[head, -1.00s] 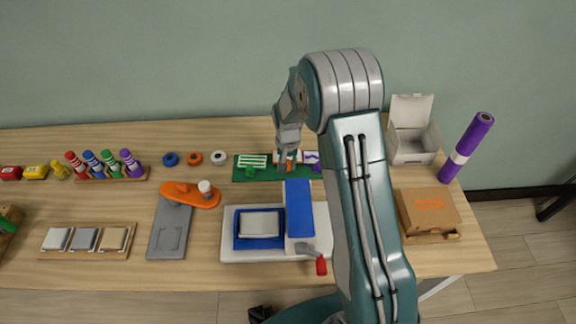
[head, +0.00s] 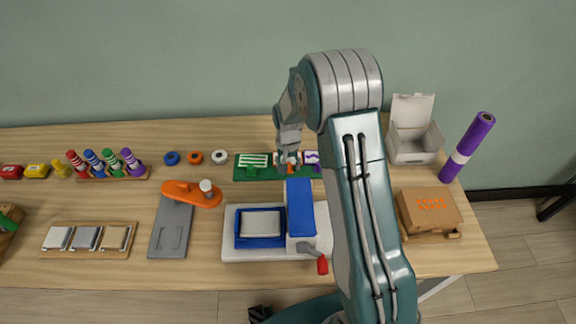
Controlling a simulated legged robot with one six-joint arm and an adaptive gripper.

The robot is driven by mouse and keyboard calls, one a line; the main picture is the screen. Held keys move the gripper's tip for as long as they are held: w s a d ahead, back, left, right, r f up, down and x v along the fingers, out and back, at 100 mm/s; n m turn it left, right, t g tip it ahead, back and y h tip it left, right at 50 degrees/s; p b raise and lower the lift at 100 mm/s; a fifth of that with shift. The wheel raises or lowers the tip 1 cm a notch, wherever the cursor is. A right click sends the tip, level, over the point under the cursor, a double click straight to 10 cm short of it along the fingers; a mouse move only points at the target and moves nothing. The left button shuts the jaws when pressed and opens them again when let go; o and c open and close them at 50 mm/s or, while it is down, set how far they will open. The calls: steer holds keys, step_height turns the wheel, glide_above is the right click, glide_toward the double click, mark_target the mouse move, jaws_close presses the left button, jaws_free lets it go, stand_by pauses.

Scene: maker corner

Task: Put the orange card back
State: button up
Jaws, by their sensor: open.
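A green board (head: 244,174) lies near the back of the table and bears several cards. A green-and-white striped card (head: 252,160) is on its left part and a purple-and-white card (head: 312,158) on its right part. The orange card (head: 291,169) shows only as a small orange patch between them, mostly hidden by my gripper. My gripper (head: 289,160) points down right at this middle spot, with its jaws open. I cannot tell whether the fingers touch the card.
A white-and-blue press (head: 230,250) with a red-tipped handle stands just in front of the board. An orange-and-grey tool (head: 175,225) is left of it. An open white box (head: 412,150), a cardboard box (head: 428,210) and a purple roll (head: 466,147) stand at the right. Bare table lies behind the board.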

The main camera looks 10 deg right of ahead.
steer(key=s+r+t, duration=0.1)
steer(key=s+r, duration=0.1)
steer(key=r, duration=0.8)
steer(key=s+r, duration=0.2)
steer(key=r, duration=0.7)
steer(key=s+r+n+t, duration=0.2)
steer(key=s+r, duration=0.3)
steer(key=s, duration=0.7)
steer(key=s+r+n+t, duration=0.2)
steer(key=s+r, duration=0.4)
steer(key=s, duration=0.6)
steer(key=shift+s+d+t, duration=0.35)
steer(key=shift+s+t, duration=0.05)
